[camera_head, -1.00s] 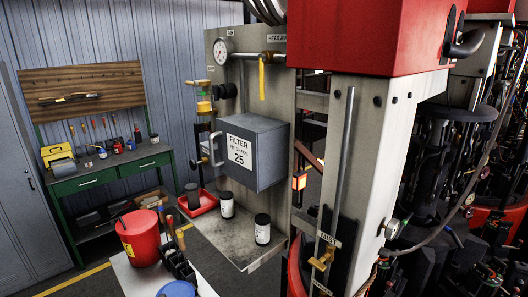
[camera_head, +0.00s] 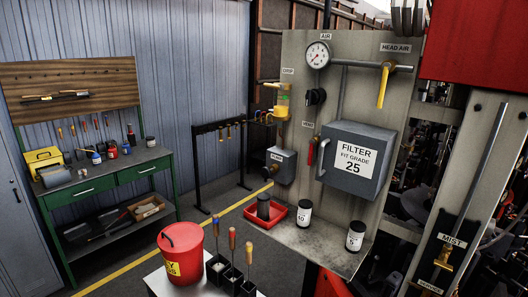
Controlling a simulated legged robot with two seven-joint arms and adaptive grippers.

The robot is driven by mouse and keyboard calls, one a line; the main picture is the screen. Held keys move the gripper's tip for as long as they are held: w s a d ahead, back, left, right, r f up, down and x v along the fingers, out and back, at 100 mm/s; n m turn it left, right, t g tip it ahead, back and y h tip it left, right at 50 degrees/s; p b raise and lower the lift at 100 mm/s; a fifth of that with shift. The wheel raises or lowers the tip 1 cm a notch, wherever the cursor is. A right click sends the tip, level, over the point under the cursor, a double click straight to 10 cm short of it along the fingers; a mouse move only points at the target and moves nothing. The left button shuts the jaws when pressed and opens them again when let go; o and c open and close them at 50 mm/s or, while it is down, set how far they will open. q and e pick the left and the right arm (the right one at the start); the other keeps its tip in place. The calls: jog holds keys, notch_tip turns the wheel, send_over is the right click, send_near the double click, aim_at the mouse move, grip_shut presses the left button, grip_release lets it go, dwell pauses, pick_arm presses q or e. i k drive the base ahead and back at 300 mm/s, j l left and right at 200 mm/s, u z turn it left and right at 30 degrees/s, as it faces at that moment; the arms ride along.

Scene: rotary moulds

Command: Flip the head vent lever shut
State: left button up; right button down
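A yellow lever (camera_head: 384,87) hangs straight down from a horizontal pipe at the top right of a grey panel (camera_head: 345,105), below a sign reading HEAD AIR (camera_head: 395,47). A smaller red lever (camera_head: 311,152) hangs down on the panel, left of the grey filter box (camera_head: 357,165). A small sign (camera_head: 307,125) above it is too small to read surely. I cannot tell which lever is the head vent.
A shelf (camera_head: 318,241) below the panel holds a red tray (camera_head: 268,219) and dark jars (camera_head: 304,213). A white-topped stand with a red bucket (camera_head: 182,252) and tools is in front. A green workbench (camera_head: 105,172) stands at left. A red machine housing (camera_head: 475,45) is at right.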

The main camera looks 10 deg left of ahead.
aim_at(312, 143)
jog(key=i+j+z, duration=0.3)
jog(key=j, duration=1.35)
jog(key=k+j+z, duration=0.1)
jog(key=j+z, duration=0.2)
jog(key=j, duration=1.3)
